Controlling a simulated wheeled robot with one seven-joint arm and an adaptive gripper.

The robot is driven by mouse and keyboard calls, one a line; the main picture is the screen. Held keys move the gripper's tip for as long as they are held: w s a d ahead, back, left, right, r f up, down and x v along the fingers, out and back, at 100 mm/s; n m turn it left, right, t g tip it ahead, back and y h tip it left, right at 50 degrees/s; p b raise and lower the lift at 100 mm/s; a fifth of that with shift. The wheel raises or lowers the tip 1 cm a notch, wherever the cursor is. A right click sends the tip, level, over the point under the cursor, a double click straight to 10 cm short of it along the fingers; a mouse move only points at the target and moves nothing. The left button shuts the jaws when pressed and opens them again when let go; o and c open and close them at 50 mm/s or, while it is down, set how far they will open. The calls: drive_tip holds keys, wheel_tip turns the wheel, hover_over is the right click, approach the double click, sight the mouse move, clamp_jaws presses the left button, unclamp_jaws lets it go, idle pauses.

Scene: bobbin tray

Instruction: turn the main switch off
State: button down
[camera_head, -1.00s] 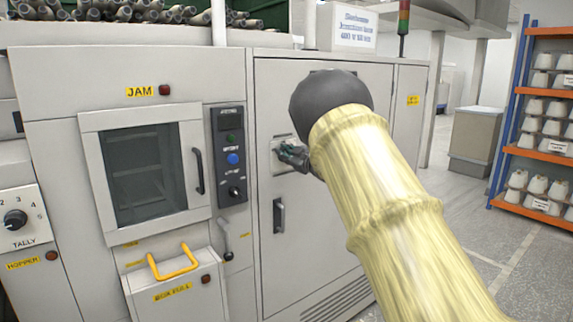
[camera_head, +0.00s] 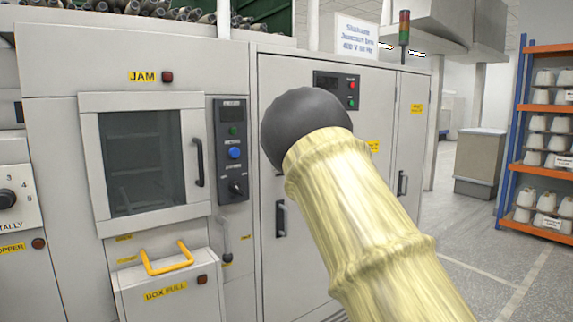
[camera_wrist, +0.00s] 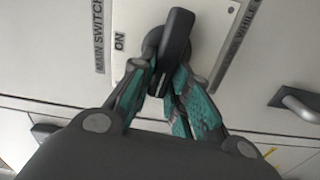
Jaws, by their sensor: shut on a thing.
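The main switch (camera_wrist: 176,38) has a dark bar-shaped handle on a pale plate (camera_wrist: 218,37) in the wrist view. The handle lies nearly up and down in that view, its top leaning slightly right. A "MAIN SWITCH" label (camera_wrist: 99,36) and an "ON" mark (camera_wrist: 120,43) lie to its left. My gripper (camera_wrist: 166,76) has its teal-padded fingers closed on the lower part of the handle, one on each side. In the head view my arm covers both the switch and my gripper.
The switch is on a grey cabinet (camera_head: 285,90) with a door handle (camera_head: 281,218) in the head view. To its left are a control panel (camera_head: 233,150), a windowed door (camera_head: 145,160) and a yellow box handle (camera_head: 168,262). Open floor (camera_head: 480,250) lies right, before a bobbin rack (camera_head: 550,110).

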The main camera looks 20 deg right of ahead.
drive_tip(key=shift+f+n+b, duration=0.15)
drive_tip(key=shift+n+b, duration=0.4)
drive_tip(key=shift+n, duration=0.05)
drive_tip(key=c, duration=1.4)
unclamp_jaws()
drive_tip(key=shift+o, duration=0.2)
drive_tip(key=v, duration=1.2)
